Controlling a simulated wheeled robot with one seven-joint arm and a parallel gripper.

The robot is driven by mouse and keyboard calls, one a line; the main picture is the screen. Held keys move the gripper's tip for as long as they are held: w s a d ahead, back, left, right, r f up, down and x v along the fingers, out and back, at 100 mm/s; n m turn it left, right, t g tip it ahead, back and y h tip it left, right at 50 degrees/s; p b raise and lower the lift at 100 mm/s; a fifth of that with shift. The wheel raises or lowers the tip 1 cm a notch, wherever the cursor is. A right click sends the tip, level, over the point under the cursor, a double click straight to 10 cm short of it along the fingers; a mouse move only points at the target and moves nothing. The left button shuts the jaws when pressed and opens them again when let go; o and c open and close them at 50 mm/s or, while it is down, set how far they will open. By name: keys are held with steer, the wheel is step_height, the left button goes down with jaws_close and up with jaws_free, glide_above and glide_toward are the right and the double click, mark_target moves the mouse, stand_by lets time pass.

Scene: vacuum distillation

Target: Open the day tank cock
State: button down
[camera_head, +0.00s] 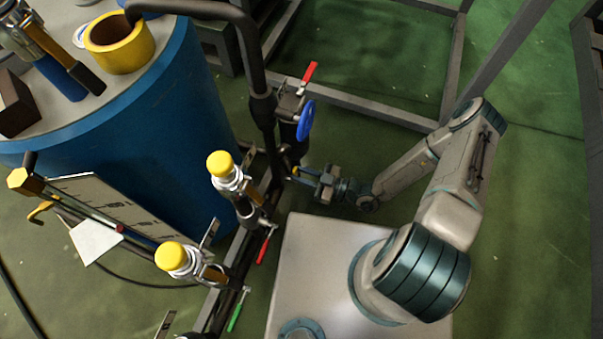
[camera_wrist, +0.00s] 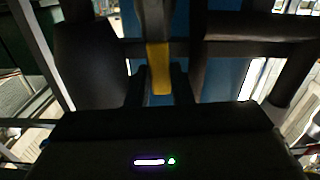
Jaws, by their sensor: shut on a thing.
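My gripper (camera_head: 299,175) reaches left from my arm to the dark pipework beside the blue tank (camera_head: 170,110). In the wrist view my gripper (camera_wrist: 159,82) has its two dark fingers close on either side of a yellow lever handle (camera_wrist: 160,62). It is shut on this handle. The handle hangs from a grey part at the top of the wrist view, with blue behind it. In the head view the handle is mostly hidden at the fingertips. I cannot tell from the frames how far the cock is turned.
A blue handwheel (camera_head: 306,120) and a red lever (camera_head: 309,72) stand just above my gripper. Two yellow-capped fittings (camera_head: 219,164) and a lower red lever (camera_head: 263,250) are to the left. A grey metal frame (camera_head: 350,100) stands behind. Green floor (camera_head: 540,180) is clear at the right.

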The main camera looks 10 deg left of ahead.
steer(key=c, duration=1.3)
jaws_free()
steer(key=s+d, duration=0.1)
steer(key=d, duration=0.3)
steer(key=d+p, duration=0.1)
steer(key=d, duration=0.4)
steer(key=s+d, duration=0.1)
steer(key=d, duration=0.3)
steer(key=shift+s+d+p, duration=0.3)
steer(key=shift+d+p, duration=0.05)
